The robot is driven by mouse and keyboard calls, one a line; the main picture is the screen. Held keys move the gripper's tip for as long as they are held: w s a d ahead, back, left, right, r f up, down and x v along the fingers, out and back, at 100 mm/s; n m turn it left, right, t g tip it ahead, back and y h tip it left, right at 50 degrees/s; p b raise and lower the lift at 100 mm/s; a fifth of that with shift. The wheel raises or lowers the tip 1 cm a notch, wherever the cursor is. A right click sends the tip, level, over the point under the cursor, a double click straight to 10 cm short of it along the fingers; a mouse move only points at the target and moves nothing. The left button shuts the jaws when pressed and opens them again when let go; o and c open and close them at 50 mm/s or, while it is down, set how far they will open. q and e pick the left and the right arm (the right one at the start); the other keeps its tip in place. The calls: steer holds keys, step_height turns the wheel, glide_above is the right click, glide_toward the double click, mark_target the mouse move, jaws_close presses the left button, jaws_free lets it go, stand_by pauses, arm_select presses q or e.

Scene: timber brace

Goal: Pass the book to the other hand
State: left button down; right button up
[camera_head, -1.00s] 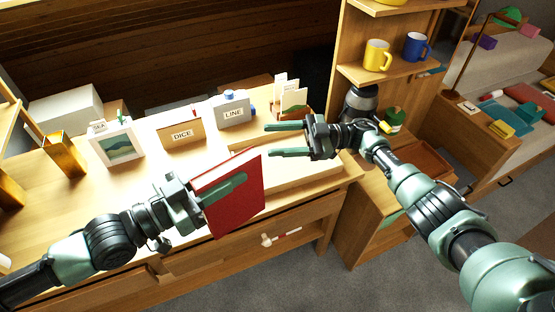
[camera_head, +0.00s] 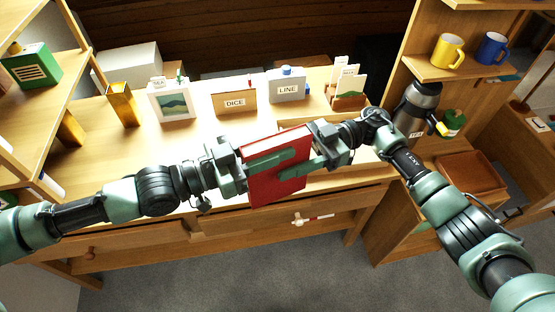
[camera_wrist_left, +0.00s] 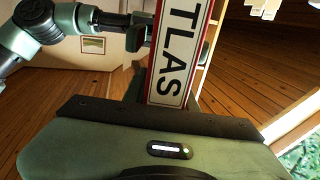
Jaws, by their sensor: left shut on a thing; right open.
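The red book (camera_head: 272,189) is upright above the front edge of the desk. My left gripper (camera_head: 284,157) is shut on it, with a green finger lying along its cover. In the left wrist view the book's spine (camera_wrist_left: 176,55) shows the letters "TLAS". My right gripper (camera_head: 296,165) is open at the book's right edge, and one finger reaches across the near cover. In the left wrist view the right gripper (camera_wrist_left: 150,45) shows beside the book. Its far finger is mostly hidden, and I cannot tell whether it touches the book.
Behind the book, the desk holds a framed picture (camera_head: 172,102), a DICE box (camera_head: 235,101), a LINE box (camera_head: 287,87) and a card holder (camera_head: 348,94). A shelf with yellow (camera_head: 448,51) and blue (camera_head: 491,48) mugs stands at right, with a flask (camera_head: 415,108) below.

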steer(key=shift+x, duration=0.9)
steer(key=shift+c, duration=0.3)
jaws_close()
arm_select(q)
steer(key=c, duration=1)
jaws_free()
steer(key=shift+c, duration=0.2)
arm_select(e)
steer(key=shift+r, duration=0.1)
